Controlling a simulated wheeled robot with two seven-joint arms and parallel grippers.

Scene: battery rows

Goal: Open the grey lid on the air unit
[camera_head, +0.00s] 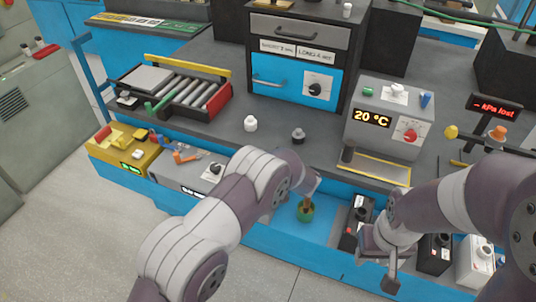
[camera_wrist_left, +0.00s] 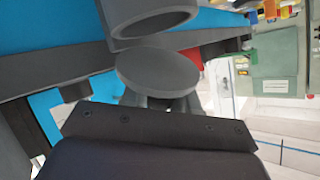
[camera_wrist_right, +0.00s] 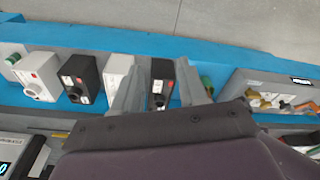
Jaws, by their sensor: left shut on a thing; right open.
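In the left wrist view a grey round disc (camera_wrist_left: 158,72), which looks like the grey lid, sits at my left gripper (camera_wrist_left: 160,103). The gripper is shut on it, and its fingers are mostly hidden below the disc. A grey round rim (camera_wrist_left: 150,22) is just above the disc; I cannot tell whether they touch. In the head view my left arm hides its own fingertips and the lid, and I cannot clearly pick out the air unit. My right gripper (camera_wrist_right: 158,85) is open and empty, above the battery row at the front of the bench.
Black and white batteries (camera_wrist_right: 82,78) stand in the blue front tray. A green-based piece (camera_head: 305,212) stands near my left wrist. The 20 °C unit (camera_head: 388,120), a red-lettered display (camera_head: 495,107) and the roller rack (camera_head: 180,88) stand on the bench. Grey floor in front is clear.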

